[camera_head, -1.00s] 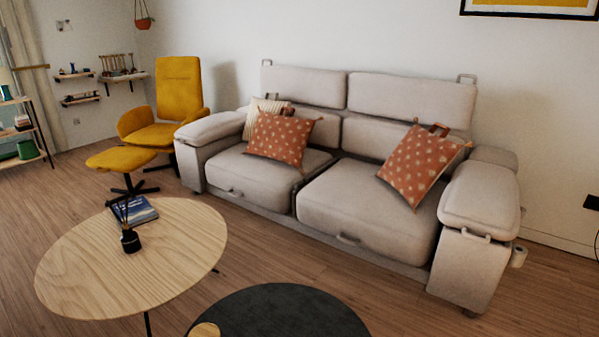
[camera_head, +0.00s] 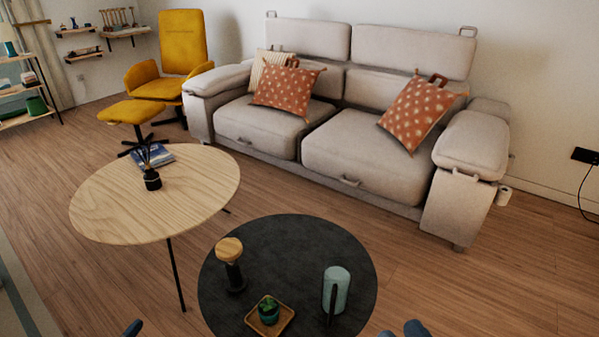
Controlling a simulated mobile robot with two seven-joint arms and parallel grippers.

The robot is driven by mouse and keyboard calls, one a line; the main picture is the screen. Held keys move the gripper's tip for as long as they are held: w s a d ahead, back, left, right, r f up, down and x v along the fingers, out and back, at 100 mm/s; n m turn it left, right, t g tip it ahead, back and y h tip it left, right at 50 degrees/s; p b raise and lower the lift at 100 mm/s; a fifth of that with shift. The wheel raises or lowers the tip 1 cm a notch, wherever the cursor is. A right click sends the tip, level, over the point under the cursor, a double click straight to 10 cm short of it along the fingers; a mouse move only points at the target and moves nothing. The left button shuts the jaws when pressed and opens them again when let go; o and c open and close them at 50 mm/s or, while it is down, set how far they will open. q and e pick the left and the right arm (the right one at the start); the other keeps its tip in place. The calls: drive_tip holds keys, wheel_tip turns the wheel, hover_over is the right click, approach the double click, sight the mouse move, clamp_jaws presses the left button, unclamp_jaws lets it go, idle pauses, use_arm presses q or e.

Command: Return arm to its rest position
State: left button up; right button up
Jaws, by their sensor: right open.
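My right gripper (camera_head: 404,331) shows at the bottom edge, right of centre, as blue-grey tips with a gap between them. It is open, with nothing seen between the tips. Most of it and its arm lie below the picture. A small dark blue-grey tip at the bottom left (camera_head: 133,328) looks like part of my left gripper. Too little of it shows to tell its opening. The right tips are beside the near right edge of the round black table (camera_head: 290,240) in the picture.
The black table bears a teal cylinder (camera_head: 338,288), a wood-topped dark object (camera_head: 229,250) and a small plant on a wooden tray (camera_head: 283,324). An oval wooden table (camera_head: 110,205) stands left, bearing a book and diffuser. A sofa (camera_head: 370,150) stands behind. Floor at right is clear.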

use_arm(q)
drive_tip(key=w+a+r+m+g+h, duration=0.1)
drive_tip(key=a+r+m, duration=0.15)
drive_tip(key=a, duration=0.35)
drive_tip(key=s+d+r+m+g+h, duration=0.1)
drive_tip(key=s+d+r+h, duration=0.1)
drive_tip(key=s+d+r, duration=0.5)
drive_tip(key=s+d+r+g+h, duration=0.15)
drive_tip(key=d+r, duration=0.35)
drive_tip(key=d, duration=0.6)
drive_tip(key=s+d+r+m+h, duration=0.1)
drive_tip(key=s+d+r+h, duration=0.3)
drive_tip(key=d, duration=0.5)
drive_tip(key=w+d+r+n+t+y, duration=0.3)
drive_tip(key=w+r+n+t+y, duration=0.1)
drive_tip(key=r+n, duration=0.2)
drive_tip(key=s+a+r+g+y+p, duration=0.4)
drive_tip(key=a+r+g+y+p, duration=0.1)
drive_tip(key=p, duration=3.1)
drive_tip(key=shift+s+a+r+g, duration=0.2)
drive_tip(key=shift+a+r+g, duration=0.55)
drive_tip(key=shift+a, duration=0.4)
use_arm(e)
drive_tip(key=s+d+r+g+h, duration=0.4)
drive_tip(key=d+r+g+h, duration=0.1)
drive_tip(key=d+r+g, duration=0.1)
drive_tip(key=shift+s+d+r+g, duration=0.15)
drive_tip(key=shift+d+g, duration=0.15)
drive_tip(key=shift+d, duration=0.45)
